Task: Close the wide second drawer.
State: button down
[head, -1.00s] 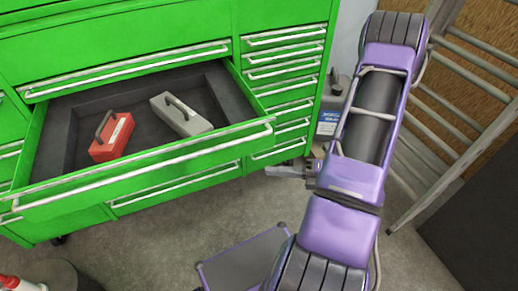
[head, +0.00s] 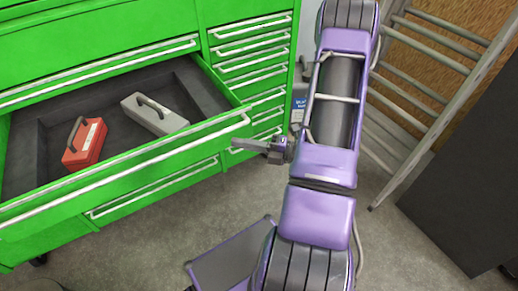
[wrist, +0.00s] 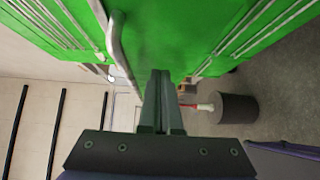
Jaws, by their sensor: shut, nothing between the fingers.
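The wide second drawer (head: 100,180) of the green cabinet stands pulled far out. A silver handle (head: 150,160) runs along its front. A red toolbox (head: 85,144) and a grey toolbox (head: 154,114) lie inside it. My gripper (head: 236,143) is shut and empty, just in front of the right end of the drawer front, near the handle's end. In the wrist view, my closed fingers (wrist: 161,85) point toward the green drawer front (wrist: 170,35), with its handle (wrist: 118,50) at the left. I cannot tell whether the fingertips touch it.
A column of narrow shut drawers (head: 252,68) is at the right of the cabinet. A metal ladder (head: 430,80) and a dark panel (head: 470,180) stand farther right. A dark round bin (wrist: 237,108) shows in the wrist view. Floor (head: 140,240) in front is clear.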

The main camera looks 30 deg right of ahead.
jog(key=shift+w+d, duration=0.1)
jog(key=shift+w, duration=1.2)
